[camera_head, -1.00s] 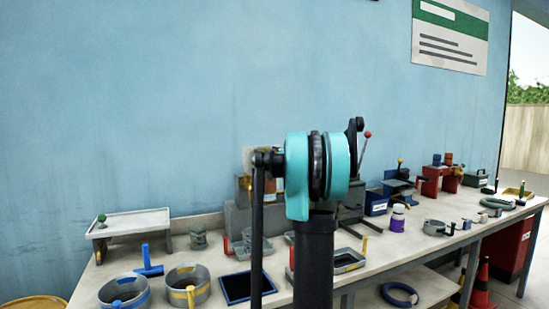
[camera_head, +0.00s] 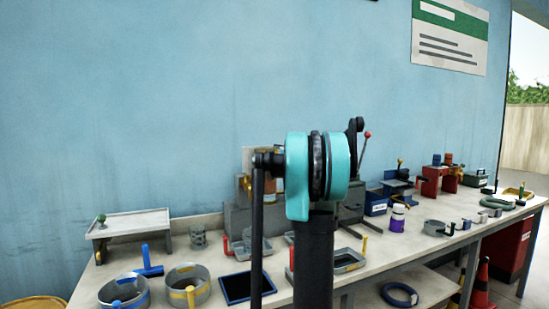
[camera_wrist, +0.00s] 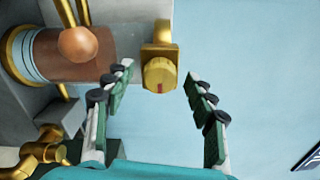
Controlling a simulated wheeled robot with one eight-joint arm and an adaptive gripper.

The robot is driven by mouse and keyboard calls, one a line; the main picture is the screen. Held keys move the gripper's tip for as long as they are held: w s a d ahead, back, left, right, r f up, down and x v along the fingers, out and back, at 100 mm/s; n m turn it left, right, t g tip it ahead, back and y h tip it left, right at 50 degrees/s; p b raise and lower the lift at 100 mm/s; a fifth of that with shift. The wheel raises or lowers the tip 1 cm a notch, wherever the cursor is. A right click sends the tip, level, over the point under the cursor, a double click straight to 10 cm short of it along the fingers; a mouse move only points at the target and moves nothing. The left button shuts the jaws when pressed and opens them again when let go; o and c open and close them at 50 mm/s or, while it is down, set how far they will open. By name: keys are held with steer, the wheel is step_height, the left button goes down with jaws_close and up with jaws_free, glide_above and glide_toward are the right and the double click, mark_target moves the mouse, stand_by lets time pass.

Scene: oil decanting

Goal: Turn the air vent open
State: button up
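A round yellow knob with a red mark (camera_wrist: 160,76) sits on a brass fitting (camera_wrist: 160,34) at the top middle of the wrist view; it looks like the air vent. My gripper (camera_wrist: 157,88) is open, with one green-padded finger to each side of the knob. The knob shows between the fingertips, and I see no finger touching it. Whether it is fully between the pads in depth, I cannot tell. In the head view my arm covers my gripper and most of the grey apparatus (camera_head: 237,218).
In the wrist view a copper-brown cylinder with a round copper end (camera_wrist: 77,44) and brass pipes (camera_wrist: 38,150) lie close left of my gripper. The bench holds pots (camera_head: 187,287), a raised tray (camera_head: 130,222) and other tools. The blue wall (camera_head: 130,100) is behind.

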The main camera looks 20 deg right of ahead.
steer(key=s, duration=1.2)
steer(key=shift+d, duration=0.2)
steer(key=s+a+f+n+g+y, duration=0.35)
steer(key=a+f+n, duration=0.25)
steer(key=a+f, duration=0.65)
steer(key=s+a+f+n+g, duration=0.2)
steer(key=s+a+f+n, duration=0.1)
steer(key=s+a+f, duration=0.2)
steer(key=s+a+f+n+g, duration=0.3)
steer(key=s+a+f, duration=0.2)
steer(key=s+f, duration=0.4)
steer(key=s+a+f+n+g, duration=0.2)
steer(key=s+a+f+n, duration=0.2)
steer(key=s+f, duration=0.3)
steer(key=shift+a+f+h, duration=0.25)
steer(key=shift+a+f, duration=0.15)
steer(key=shift+a, duration=0.3)
steer(key=s+d+f+n+g+h, duration=0.3)
steer(key=s+f, duration=0.7)
steer(key=s, duration=0.4)
steer(key=shift+f+n+h, duration=0.15)
steer(key=shift+n+h, duration=0.15)
steer(key=shift+n, duration=0.2)
